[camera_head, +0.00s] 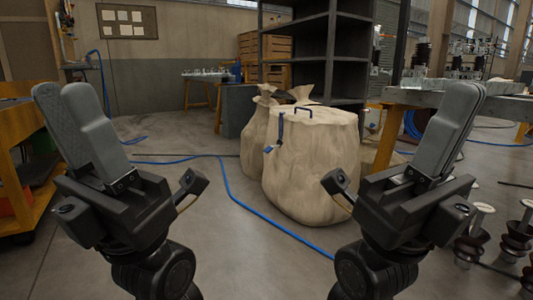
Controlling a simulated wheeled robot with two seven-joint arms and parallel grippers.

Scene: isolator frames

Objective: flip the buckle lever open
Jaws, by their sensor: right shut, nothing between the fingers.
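A pale beige sack (312,165) stands on the floor in the middle of the head view. A dark strap (280,128) hangs down its upper left front. A small blue piece (269,149) sits beside the strap's lower end; it is too small to tell whether it is the buckle lever or how it is set. My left gripper (63,90) is raised at the left, its two grey fingers together and empty. My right gripper (465,89) is raised at the right, shut and empty.
A second sack (256,138) stands behind the first. A dark shelf (325,52) rises behind them. A workbench (430,97) is at the right, with several ribbed insulators (470,235) on the floor below. A blue hose (245,205) crosses the otherwise open floor. A yellow cart (25,135) is at the left.

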